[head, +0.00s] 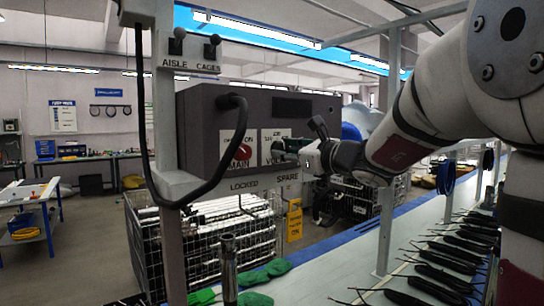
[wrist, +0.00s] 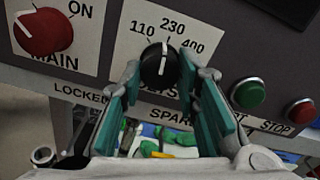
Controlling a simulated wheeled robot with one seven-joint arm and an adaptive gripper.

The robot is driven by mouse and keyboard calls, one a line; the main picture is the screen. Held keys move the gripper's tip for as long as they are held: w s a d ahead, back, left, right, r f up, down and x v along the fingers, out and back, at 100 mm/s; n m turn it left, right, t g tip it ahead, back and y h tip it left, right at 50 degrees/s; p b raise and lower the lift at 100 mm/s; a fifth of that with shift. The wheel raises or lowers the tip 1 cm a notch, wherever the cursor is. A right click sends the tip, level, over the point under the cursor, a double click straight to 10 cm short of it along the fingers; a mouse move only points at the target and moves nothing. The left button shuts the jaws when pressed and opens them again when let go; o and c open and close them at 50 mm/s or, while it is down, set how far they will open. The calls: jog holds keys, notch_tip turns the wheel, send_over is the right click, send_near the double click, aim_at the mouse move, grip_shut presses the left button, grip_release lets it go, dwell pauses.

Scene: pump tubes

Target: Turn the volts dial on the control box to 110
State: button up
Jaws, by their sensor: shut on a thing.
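The grey control box (head: 212,125) hangs ahead of my arm. In the wrist view its black volts dial (wrist: 159,66) has a white pointer line aimed almost straight up, near the 230 mark and to the right of 110. The panel (wrist: 128,42) around it reads 110, 230 and 400. My gripper (wrist: 160,72) has its teal finger pads on the left and right sides of the dial and is shut on it.
A red MAIN knob (wrist: 43,32) is left of the dial. A green button (wrist: 248,94) and a red stop button (wrist: 302,111) are on the right. A post (head: 165,110) with a hanging black cable stands before the box's left end. Wire cages (head: 205,245) stand below.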

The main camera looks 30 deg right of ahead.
jog(key=n+b, duration=0.7)
jog(key=b, duration=0.2)
jog(key=shift+w+f, duration=0.1)
jog(key=shift+d+n, duration=0.1)
jog(key=shift+n, duration=0.2)
jog(key=o, duration=1.2)
jog(key=s, duration=0.4)
jog(key=s+d, duration=0.1)
jog(key=s, duration=0.3)
jog(key=s+d, duration=0.1)
jog(key=s, duration=0.3)
jog(key=shift+d, duration=0.15)
